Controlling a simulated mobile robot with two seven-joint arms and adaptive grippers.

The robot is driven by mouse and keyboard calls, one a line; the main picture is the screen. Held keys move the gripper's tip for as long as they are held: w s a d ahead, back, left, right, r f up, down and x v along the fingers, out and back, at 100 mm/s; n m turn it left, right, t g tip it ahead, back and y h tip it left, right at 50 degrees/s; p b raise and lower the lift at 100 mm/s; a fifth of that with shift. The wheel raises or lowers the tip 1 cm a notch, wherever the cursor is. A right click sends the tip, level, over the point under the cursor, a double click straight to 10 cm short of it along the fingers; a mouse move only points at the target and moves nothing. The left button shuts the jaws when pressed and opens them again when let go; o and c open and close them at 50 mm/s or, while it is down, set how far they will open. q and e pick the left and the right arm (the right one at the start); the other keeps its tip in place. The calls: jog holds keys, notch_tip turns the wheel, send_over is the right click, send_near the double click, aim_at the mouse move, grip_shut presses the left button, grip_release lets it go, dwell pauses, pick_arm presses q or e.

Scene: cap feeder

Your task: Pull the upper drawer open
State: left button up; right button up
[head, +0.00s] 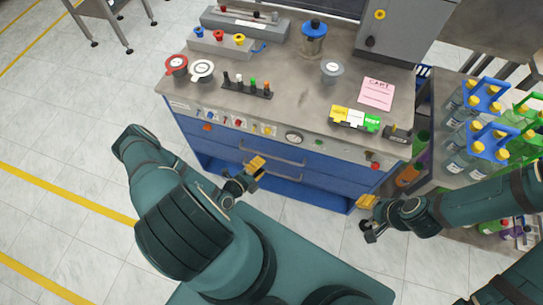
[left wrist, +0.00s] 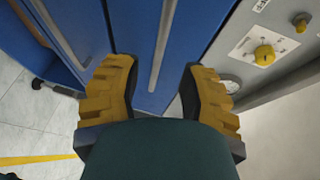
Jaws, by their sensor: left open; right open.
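The blue cabinet below the worktop has an upper drawer (head: 315,160) with a long silver bar handle (head: 275,156). The drawer front looks flush and shut. My left gripper (head: 252,170) is open in front of the drawers, near the left part of the handles. In the left wrist view its yellow-padded fingers (left wrist: 160,88) stand apart. The upper handle (left wrist: 163,45) runs between and ahead of them; contact cannot be told. The lower drawer's handle (left wrist: 50,22) lies to the left there. My right gripper (head: 369,216) is open and empty, right of the cabinet's front corner.
A grey control panel with a gauge (head: 294,137) sits above the drawers. The worktop (head: 300,95) carries cups, a pen rack and a pink note (head: 377,94). A side shelf with bottles (head: 480,155) stands at the right. Tiled floor (head: 75,165) is free at the left.

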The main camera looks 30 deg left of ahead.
aim_at(271, 157)
pick_arm(q)
jog(key=x, duration=0.6)
jog(key=shift+w+f, duration=0.1)
jog(key=shift+w, duration=0.15)
grip_shut()
